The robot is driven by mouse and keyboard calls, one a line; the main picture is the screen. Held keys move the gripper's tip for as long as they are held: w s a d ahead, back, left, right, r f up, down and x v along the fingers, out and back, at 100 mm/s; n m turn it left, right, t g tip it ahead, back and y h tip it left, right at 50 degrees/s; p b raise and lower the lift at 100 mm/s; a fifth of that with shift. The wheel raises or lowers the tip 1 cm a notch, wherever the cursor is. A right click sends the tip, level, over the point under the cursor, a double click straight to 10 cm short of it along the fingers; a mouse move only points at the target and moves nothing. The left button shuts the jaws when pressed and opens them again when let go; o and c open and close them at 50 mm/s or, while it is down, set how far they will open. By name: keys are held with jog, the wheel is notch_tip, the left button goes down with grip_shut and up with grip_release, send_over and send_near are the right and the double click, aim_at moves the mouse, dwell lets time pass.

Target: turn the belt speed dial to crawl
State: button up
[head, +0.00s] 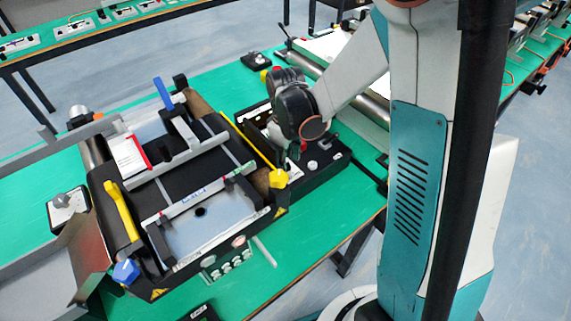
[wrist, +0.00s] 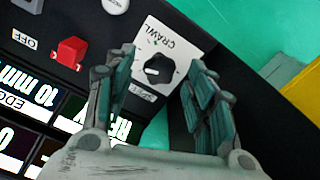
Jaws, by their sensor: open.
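The belt speed dial (wrist: 158,69) is a small dark knob on a white plate (wrist: 172,45) in the wrist view. The plate reads CRAWL at one end, with a green mark beside it; lettering at the other end is partly hidden by a finger. A white mark shows on the knob, but I cannot tell its exact setting. My gripper (wrist: 162,72) is open, with its two fingers on either side of the dial and no clear contact. In the head view my wrist hangs over the black control panel (head: 335,158), and the dial cannot be made out.
A red switch (wrist: 70,50), an OFF label (wrist: 25,40) and lit displays (wrist: 45,97) sit on the same panel. The conveyor (head: 170,175) with yellow and blue levers stands left of my arm. Green tabletop (head: 320,215) is bare in front of the panel.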

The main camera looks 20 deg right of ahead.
jog(key=shift+f, duration=0.7)
jog(key=c, duration=1.1)
jog(key=shift+o, duration=0.2)
jog(key=shift+m, duration=0.3)
jog(key=m+b, duration=0.1)
jog(key=m, duration=0.5)
jog(key=shift+s+a+b, duration=0.1)
jog(key=shift+b, duration=0.2)
jog(key=m, duration=0.6)
jog(key=shift+b, duration=0.35)
